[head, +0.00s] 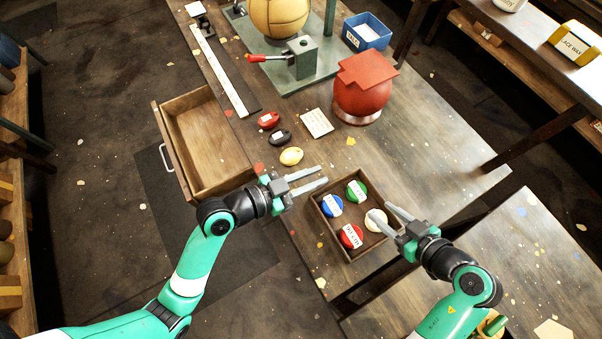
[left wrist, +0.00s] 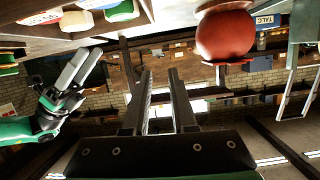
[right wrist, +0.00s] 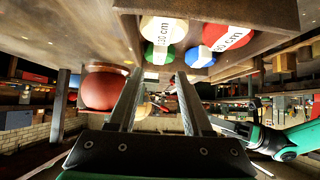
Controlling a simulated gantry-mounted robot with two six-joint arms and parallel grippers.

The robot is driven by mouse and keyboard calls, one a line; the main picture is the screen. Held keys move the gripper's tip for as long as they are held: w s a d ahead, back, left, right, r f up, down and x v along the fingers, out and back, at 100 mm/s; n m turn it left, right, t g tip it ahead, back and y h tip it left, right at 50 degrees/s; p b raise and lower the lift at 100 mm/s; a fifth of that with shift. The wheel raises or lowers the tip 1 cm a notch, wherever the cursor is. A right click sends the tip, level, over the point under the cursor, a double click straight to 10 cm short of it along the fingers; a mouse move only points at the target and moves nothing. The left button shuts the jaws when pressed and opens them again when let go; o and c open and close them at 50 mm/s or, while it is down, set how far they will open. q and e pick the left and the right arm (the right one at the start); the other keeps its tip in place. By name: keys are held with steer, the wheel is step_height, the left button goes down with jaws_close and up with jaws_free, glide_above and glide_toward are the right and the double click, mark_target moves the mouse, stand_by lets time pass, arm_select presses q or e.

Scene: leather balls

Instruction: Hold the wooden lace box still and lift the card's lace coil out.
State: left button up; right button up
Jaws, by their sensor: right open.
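The wooden lace box (head: 320,226) stands on the bench near its front edge. It holds a blue coil (head: 328,209), a green coil (head: 352,195), a cream coil (head: 380,225) and a red coil (head: 347,243), each with a white label band. The small white card (head: 317,122) lies farther back; its writing is too small to read. My left gripper (head: 324,174) is open and empty, its tips near the box's back left corner.
An open empty drawer (head: 208,145) juts out at the left. Red, black and yellow oval items (head: 291,156) lie near the bench edge. A red ball (head: 362,95) on a ring stands behind the box. A clamp (head: 302,57), a ball and a blue bin (head: 367,38) are farther back.

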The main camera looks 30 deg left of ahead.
arm_select(q)
steer(key=n+g, duration=0.1)
glide_toward(335, 181)
steer(key=shift+s+a+r+y, duration=0.1)
steer(key=shift+s+r+y, duration=0.25)
steer(key=shift+s, duration=0.35)
steer(key=shift+w, duration=0.15)
steer(key=x, duration=1.1)
steer(key=shift+w+f, duration=0.1)
steer(key=shift+w, duration=0.1)
jaws_close()
arm_select(e)
steer(key=o, duration=0.5)
